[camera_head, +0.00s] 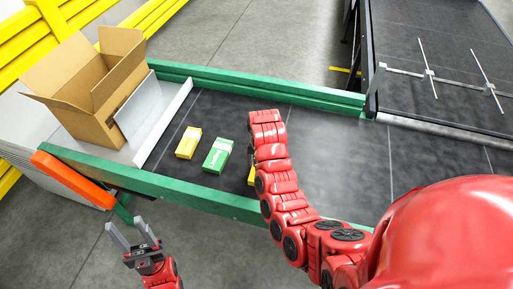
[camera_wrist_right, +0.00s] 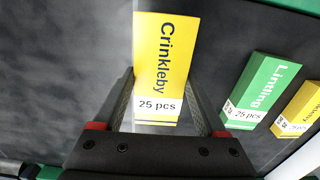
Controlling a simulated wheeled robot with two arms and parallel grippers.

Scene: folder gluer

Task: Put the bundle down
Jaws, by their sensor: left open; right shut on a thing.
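A yellow bundle marked "Crinkleby 25 pcs" (camera_wrist_right: 165,50) stands between the fingers of my right gripper (camera_wrist_right: 158,100), which is shut on it. In the head view only a small yellow edge of it (camera_head: 251,176) shows beside my right arm, which hides that gripper. The bundle is over the dark belt (camera_head: 325,140); I cannot tell whether it touches it. My left gripper (camera_head: 129,233) is open and empty, outside the green rail at the lower left.
A green "Lintling" bundle (camera_head: 217,155) and another yellow bundle (camera_head: 188,142) lie on the belt to the left. An open cardboard box (camera_head: 108,87) stands beyond a grey plate (camera_head: 165,117). Green rails (camera_head: 230,80) edge the belt. The belt to the right is clear.

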